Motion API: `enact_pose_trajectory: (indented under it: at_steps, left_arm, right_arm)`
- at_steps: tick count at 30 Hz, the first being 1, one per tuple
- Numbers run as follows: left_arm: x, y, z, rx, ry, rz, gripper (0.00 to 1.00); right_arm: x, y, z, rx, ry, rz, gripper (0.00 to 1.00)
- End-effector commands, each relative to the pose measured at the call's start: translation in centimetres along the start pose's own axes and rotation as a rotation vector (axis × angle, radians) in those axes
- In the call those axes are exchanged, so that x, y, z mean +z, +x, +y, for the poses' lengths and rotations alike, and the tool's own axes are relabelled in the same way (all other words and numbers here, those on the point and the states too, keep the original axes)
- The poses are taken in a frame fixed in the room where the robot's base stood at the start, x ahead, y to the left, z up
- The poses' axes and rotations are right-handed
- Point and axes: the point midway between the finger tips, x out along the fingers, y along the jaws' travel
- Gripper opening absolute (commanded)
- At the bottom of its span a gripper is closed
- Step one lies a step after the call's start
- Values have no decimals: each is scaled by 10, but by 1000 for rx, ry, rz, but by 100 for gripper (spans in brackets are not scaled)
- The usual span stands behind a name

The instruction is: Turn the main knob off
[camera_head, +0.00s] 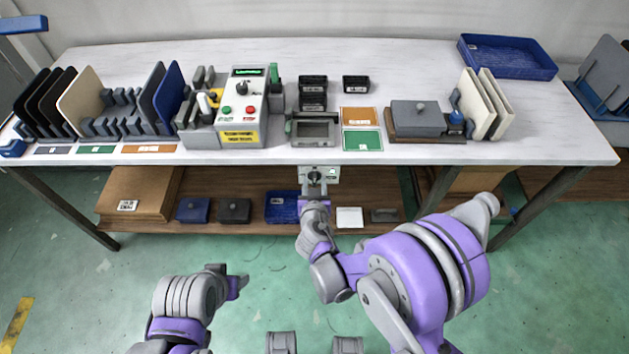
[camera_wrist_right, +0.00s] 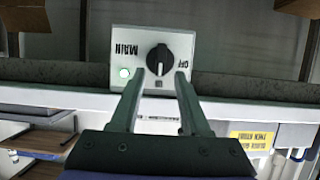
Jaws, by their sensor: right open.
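The main knob is a black rotary knob (camera_wrist_right: 158,60) on a light switch box (camera_wrist_right: 185,45), labelled MAIN and OFF, which appear upside down in the right wrist view. The knob's grip lies about upright in that picture. A small green light (camera_wrist_right: 125,73) glows on the box. In the head view the box (camera_head: 326,174) hangs under the table's front edge. My right gripper (camera_wrist_right: 160,78) is open and empty, its fingertips just short of the knob, one towards each side. It also shows in the head view (camera_head: 314,178). My left gripper (camera_head: 240,283) is low, away from the table; its jaws are unclear.
The white table (camera_head: 560,150) holds a control unit (camera_head: 242,105) with buttons, panel racks, small black boxes and a blue tray (camera_head: 508,58). The wooden lower shelf (camera_head: 255,180) carries a cardboard box (camera_head: 140,190) and small trays. Green floor in front is open.

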Motion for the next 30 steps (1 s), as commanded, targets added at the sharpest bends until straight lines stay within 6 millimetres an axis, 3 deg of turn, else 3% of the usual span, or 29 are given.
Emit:
enact_pose_trajectory:
  at_steps: [5, 14, 22, 30]
  left_arm:
    - [1, 1, 0, 0, 0, 0, 59]
    - [1, 1, 0, 0, 0, 0, 59]
    - [1, 1, 0, 0, 0, 0, 59]
    - [1, 1, 0, 0, 0, 0, 59]
  right_arm:
    - [0, 15, 0, 1, 0, -1, 46]
    - [0, 17, 0, 0, -1, 0, 46]
    - [0, 17, 0, 0, 0, 0, 0]
    - [0, 17, 0, 0, -1, 0, 0]
